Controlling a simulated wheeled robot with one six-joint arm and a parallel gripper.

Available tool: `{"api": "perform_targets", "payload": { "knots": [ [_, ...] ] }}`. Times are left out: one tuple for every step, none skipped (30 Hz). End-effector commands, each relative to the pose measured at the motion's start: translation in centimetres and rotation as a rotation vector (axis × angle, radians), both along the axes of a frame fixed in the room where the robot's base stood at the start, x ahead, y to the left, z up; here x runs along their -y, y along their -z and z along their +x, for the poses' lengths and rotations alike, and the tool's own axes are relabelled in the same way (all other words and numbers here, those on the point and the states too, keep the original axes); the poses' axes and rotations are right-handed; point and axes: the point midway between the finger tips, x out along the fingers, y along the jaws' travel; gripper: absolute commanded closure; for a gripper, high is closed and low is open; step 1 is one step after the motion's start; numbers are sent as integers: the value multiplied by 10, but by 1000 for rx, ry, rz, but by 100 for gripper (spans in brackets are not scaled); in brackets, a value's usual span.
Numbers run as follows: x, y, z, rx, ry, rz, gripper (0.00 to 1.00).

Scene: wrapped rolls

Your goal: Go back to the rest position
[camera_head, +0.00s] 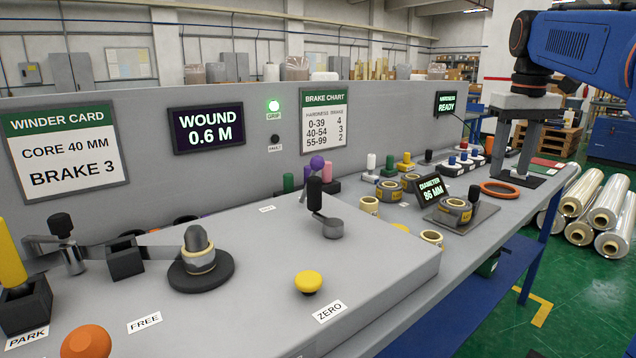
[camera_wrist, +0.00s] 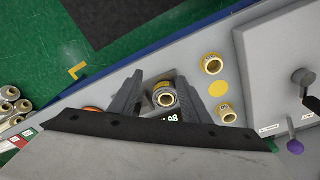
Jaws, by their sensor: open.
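My gripper (camera_wrist: 158,88) is open in the wrist view, its two grey fingers spread with nothing held between them. A wrapped roll (camera_wrist: 164,96) shows in the gap beyond them, standing on the diameter gauge. In the head view my blue arm reaches in from the upper right, and my gripper (camera_head: 512,148) hangs pointing down over the far part of the bench. The same roll (camera_head: 454,211) stands on the gauge plate (camera_head: 477,221), apart from my gripper, beside the display reading 86 MM (camera_head: 430,189).
The winder's raised grey deck (camera_head: 270,270) fills the near bench, with a roll on its spindle (camera_head: 197,259) and a yellow button (camera_head: 308,281). Loose rolls (camera_head: 369,205) and an orange ring (camera_head: 499,189) lie on the bench. Large wrapped rolls (camera_head: 605,205) are stacked on the floor at right.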

Motion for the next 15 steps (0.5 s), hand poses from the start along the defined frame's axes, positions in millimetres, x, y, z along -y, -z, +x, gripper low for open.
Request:
{"api": "perform_targets", "payload": {
  "knots": [
    [-9, 6, -12, 12, 0, -2, 57],
    [-14, 10, -18, 21, 1, -4, 57],
    [-20, 17, -26, 31, 2, -5, 57],
    [-25, 22, -33, 41, 4, -6, 57],
    [-30, 28, -40, 51, 5, -7, 57],
    [-36, 36, -49, 61, 6, -8, 57],
    [-41, 42, -56, 71, 8, -8, 57],
    [-45, 48, -63, 80, 10, -9, 57],
    [-51, 57, -72, 91, 12, -9, 57],
    [-55, 63, -79, 100, 13, -9, 57],
    [-59, 70, -86, 110, 14, -9, 57],
    [-64, 80, -96, 121, 16, -9, 57],
    [-68, 87, -103, 130, 17, -9, 57],
    [-72, 94, -110, 140, 19, -8, 57],
    [-77, 105, -119, 151, 20, -7, 57]
  ]
}}
